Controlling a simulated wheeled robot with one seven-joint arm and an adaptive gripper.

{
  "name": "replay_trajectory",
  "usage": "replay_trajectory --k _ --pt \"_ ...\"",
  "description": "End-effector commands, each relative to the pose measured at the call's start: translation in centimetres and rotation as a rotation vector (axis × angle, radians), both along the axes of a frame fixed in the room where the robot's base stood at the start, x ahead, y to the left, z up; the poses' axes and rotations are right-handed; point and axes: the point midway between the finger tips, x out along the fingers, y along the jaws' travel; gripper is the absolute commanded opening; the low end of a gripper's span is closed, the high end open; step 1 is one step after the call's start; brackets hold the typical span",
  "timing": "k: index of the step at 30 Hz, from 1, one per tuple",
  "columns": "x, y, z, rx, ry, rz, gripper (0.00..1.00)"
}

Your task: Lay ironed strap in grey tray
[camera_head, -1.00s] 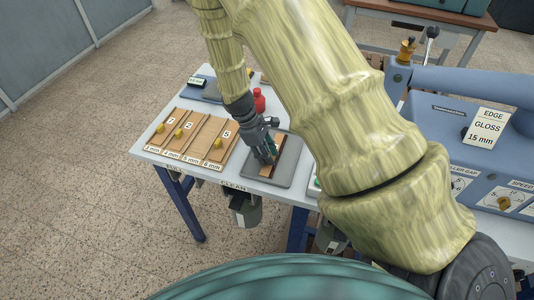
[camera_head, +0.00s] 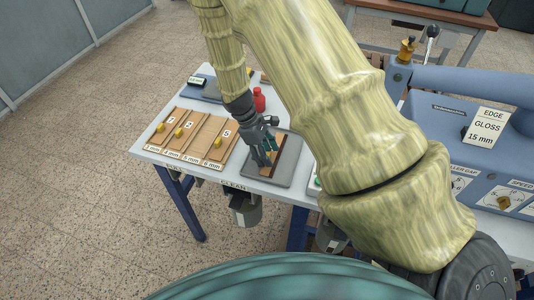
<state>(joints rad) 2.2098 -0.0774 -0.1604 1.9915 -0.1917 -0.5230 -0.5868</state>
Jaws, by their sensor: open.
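The grey tray (camera_head: 288,173) lies on the white table, right of the wooden gauge boards. The brown strap (camera_head: 277,160) lies in the tray, its long side running from near to far, with a lighter tan part beside a dark edge. My gripper (camera_head: 265,158) is open, right over the strap at the tray's left half. Its fingers hide part of the strap. I cannot tell whether the fingers still touch it.
Wooden boards (camera_head: 197,134) with yellow knobs and millimetre labels lie left of the tray. A red bottle (camera_head: 259,99) stands behind. A blue machine (camera_head: 455,120) labelled "EDGE GLOSS 15 mm" fills the right. A dark container (camera_head: 245,211) hangs below the table's front edge.

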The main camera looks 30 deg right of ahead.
Motion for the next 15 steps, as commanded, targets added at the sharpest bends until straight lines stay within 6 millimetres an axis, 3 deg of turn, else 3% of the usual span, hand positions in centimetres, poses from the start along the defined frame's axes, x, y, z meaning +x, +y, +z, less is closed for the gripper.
replay_trajectory --k 15 --pt "2.5 2.1 7.7 0.001 -0.003 0.001 0.53"
